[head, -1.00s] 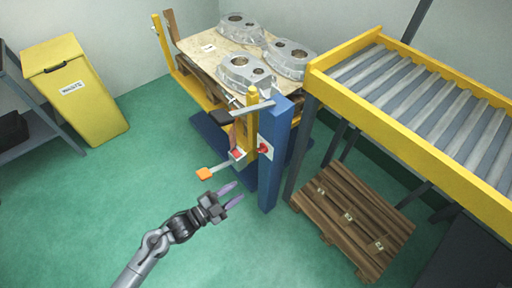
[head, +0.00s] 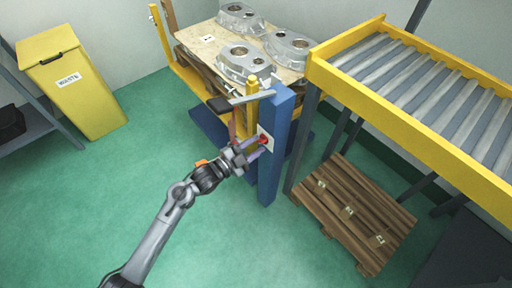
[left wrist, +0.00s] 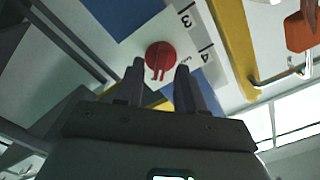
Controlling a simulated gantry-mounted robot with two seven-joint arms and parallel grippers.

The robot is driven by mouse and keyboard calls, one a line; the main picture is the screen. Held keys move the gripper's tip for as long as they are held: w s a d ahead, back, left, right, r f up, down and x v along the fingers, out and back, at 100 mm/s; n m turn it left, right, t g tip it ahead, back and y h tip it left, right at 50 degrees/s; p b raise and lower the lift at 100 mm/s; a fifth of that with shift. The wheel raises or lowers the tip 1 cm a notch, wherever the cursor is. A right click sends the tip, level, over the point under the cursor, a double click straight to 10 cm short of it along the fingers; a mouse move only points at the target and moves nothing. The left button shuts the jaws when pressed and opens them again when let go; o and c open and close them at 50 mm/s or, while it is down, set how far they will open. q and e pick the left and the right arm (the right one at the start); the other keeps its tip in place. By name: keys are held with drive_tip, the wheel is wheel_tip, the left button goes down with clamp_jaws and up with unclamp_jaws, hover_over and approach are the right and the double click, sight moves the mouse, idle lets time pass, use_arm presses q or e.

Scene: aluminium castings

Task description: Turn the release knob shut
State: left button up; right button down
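The red release knob (head: 264,139) sits on a white plate on the side of the blue post (head: 273,175). In the left wrist view the round red knob (left wrist: 161,57) lies just beyond and between my fingertips, on a white plate (left wrist: 204,62) marked with digits, 3 and 4 among them. My left gripper (head: 258,147) is open, its two purple fingers pointing at the knob. In the left wrist view the fingers (left wrist: 158,72) are apart with nothing between them; I cannot tell whether they touch the knob. My right gripper is not in view.
A wooden board with several aluminium castings (head: 244,62) stands behind the post. A lever with a black grip (head: 219,104) juts out above my gripper. A roller conveyor (head: 420,90) and a wooden pallet (head: 352,215) are at right. A yellow waste bin (head: 75,85) stands at left.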

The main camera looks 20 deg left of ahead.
use_arm(q)
drive_tip(key=shift+w+d, duration=0.25)
drive_tip(key=shift+w, duration=0.1)
clamp_jaws()
